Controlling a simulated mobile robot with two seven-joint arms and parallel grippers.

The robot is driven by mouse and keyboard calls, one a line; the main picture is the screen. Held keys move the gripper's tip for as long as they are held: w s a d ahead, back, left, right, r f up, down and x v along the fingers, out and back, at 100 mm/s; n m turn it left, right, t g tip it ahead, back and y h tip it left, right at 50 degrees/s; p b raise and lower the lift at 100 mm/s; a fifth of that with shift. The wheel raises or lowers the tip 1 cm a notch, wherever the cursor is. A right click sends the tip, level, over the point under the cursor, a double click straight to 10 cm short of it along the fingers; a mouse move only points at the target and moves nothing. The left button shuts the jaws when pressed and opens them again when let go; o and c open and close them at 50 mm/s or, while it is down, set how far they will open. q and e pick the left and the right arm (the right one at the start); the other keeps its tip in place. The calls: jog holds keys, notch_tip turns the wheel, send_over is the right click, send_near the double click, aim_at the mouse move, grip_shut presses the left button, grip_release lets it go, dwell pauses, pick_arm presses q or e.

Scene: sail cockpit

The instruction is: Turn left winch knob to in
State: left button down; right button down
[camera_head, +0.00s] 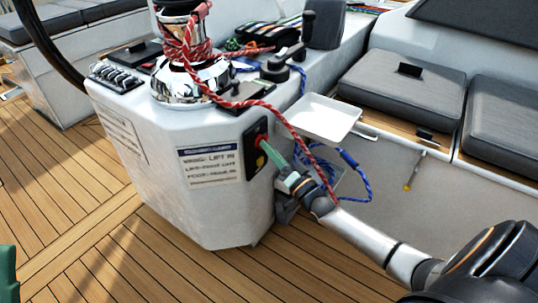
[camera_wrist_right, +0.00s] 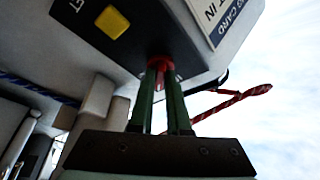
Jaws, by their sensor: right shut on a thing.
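A red knob (camera_wrist_right: 160,65) sits on a black switch panel (camera_head: 255,144) on the side of the white console. My right gripper (camera_head: 268,152) reaches in from the right, its green fingers at the panel. In the right wrist view the two fingers (camera_wrist_right: 162,85) stand on either side of the red knob and are shut on it. The knob's face and its markings are hidden, so its setting does not show. A green piece (camera_head: 8,275) at the lower left edge looks like part of my left gripper; its jaws cannot be made out.
A chrome winch (camera_head: 190,80) wrapped in red rope stands on the console. The red rope (camera_head: 290,125) hangs down close to my right gripper. A white tray (camera_head: 318,117) juts out above my wrist, and blue rope (camera_head: 358,175) hangs behind it. The wooden deck (camera_head: 120,250) is clear.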

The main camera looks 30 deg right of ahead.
pick_arm(q)
jog(key=shift+m, duration=0.3)
jog(key=f+b, duration=0.2)
jog(key=f, duration=0.1)
jog(key=f+b, duration=0.2)
jog(key=shift+w+d+f, duration=0.1)
jog(key=shift+d, duration=0.25)
pick_arm(e)
jog(key=n+y, duration=0.2)
jog(key=n, duration=0.2)
jog(key=n+y, duration=0.2)
jog(key=n, duration=0.2)
jog(key=n+y, duration=0.1)
jog(key=n, duration=0.3)
jog(key=shift+w+d+f+y, duration=0.15)
jog(key=shift+d+y, duration=0.1)
jog(key=shift+y, duration=0.15)
pick_arm(q)
jog(key=shift+f, duration=0.1)
pick_arm(e)
jog(key=shift+n, duration=0.3)
jog(key=c, duration=0.9)
grip_release()
